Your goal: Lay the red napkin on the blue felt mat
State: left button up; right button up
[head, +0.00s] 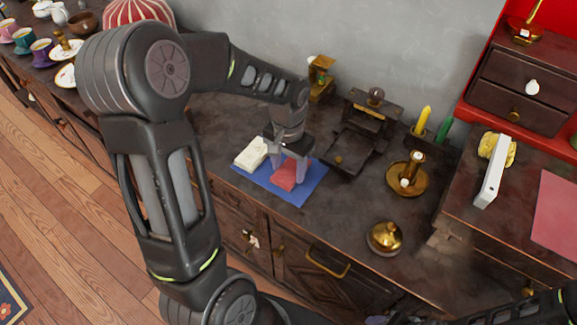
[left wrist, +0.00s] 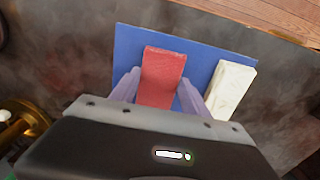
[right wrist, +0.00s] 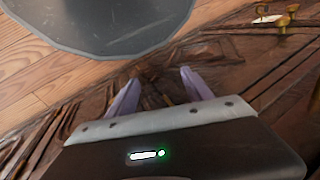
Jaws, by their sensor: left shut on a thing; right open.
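The red napkin (head: 288,174) is a folded block over the blue felt mat (head: 307,190). It also shows in the left wrist view (left wrist: 163,75), with the mat (left wrist: 128,45) behind it. My left gripper (head: 289,170) is shut on the napkin, one finger on each side. I cannot tell whether the napkin touches the mat. A cream folded napkin (head: 251,153) lies on the mat's left part, beside the red one, and shows in the left wrist view (left wrist: 232,88). My right gripper (right wrist: 160,90) is open and empty, in front of the wooden cabinet.
A brass bell (head: 384,238) and a brass candle holder (head: 407,178) stand right of the mat. A dark wooden stand (head: 357,145) is behind it. Cups and plates (head: 42,50) fill the far left counter. The counter between mat and bell is clear.

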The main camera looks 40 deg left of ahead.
aim_at(288, 171)
pick_arm(q)
jog(key=shift+f, duration=0.15)
jog(key=o, duration=1.3)
jog(key=shift+o, duration=0.2)
jog(key=shift+r, duration=0.3)
notch_tip(288, 171, up, 12)
jog(key=p, duration=0.1)
jog(key=shift+f, duration=0.1)
